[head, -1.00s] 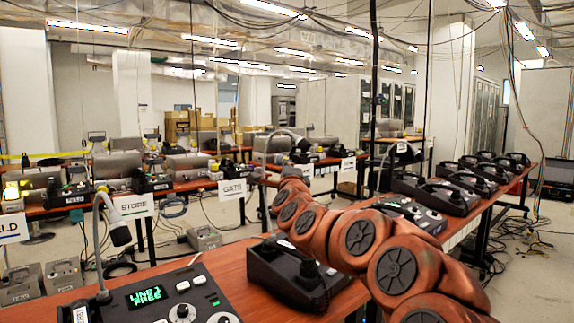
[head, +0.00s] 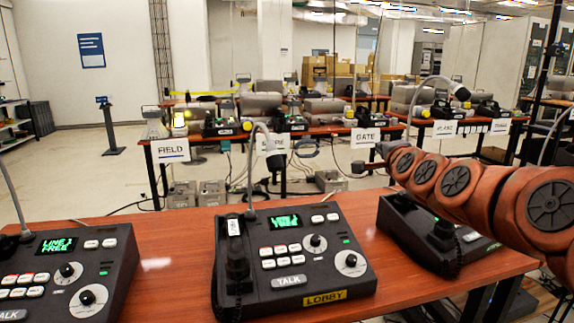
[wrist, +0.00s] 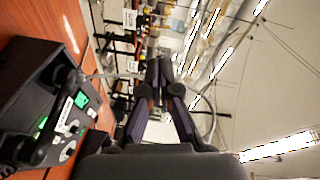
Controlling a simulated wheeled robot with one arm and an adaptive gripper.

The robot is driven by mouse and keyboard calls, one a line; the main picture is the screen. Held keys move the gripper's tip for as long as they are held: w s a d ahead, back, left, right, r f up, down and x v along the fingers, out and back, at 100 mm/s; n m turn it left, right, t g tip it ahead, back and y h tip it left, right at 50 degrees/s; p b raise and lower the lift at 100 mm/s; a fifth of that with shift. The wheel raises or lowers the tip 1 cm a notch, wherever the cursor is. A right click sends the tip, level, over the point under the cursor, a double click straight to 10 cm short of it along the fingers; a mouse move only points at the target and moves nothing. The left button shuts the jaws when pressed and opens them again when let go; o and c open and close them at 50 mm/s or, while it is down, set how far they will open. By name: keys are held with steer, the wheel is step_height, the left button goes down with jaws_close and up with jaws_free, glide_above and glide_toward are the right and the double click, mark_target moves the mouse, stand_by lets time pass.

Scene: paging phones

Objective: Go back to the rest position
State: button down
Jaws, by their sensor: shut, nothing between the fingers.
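My gripper (wrist: 160,72) shows in the wrist view with its two dark fingers together and nothing between them. It points out over the room, clear of the consoles. In the head view my orange-brown arm reaches in from the right, above the table. The LOBBY paging phone (head: 290,262) stands on the near table, its handset on its left side and its screen lit green. Another console (head: 62,268) at the left has a screen reading "LINE 1 FREE". A third phone (head: 440,232) is partly hidden under my arm.
The near red-brown table (head: 165,255) fills the foreground. Across an aisle, a row of tables carries more phones and signs such as FIELD (head: 170,150) and GATE (head: 366,137). Grey boxes and cables lie on the floor. Open floor shows at the far left.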

steer(key=s+a+f+n+g+y, duration=0.2)
steer(key=s+a+f+n+g, duration=0.3)
steer(key=s+f, duration=0.35)
steer(key=s+a+f+n+g+y, duration=0.1)
steer(key=s+a+f+n+g, duration=0.25)
steer(key=s+a+f, duration=0.45)
steer(key=s+d+f+n+g+h, duration=0.1)
steer(key=s+d+f+n+g, duration=0.15)
steer(key=s+f, duration=0.45)
steer(key=s+d+f+n+g+h, duration=0.15)
steer(key=s+g, duration=0.25)
steer(key=s, duration=0.7)
steer(key=s+d+f+n+g, duration=0.1)
steer(key=s+f+n+g, duration=0.3)
steer(key=s, duration=0.6)
steer(key=s+d+g+p, duration=0.1)
steer(key=s, duration=0.6)
step_height(320, 180, up, 20)
steer(key=t+p, duration=0.1)
steer(key=p, duration=1.8)
steer(key=shift+f+m, duration=0.2)
steer(key=shift+m, duration=0.25)
steer(key=shift+h, duration=0.25)
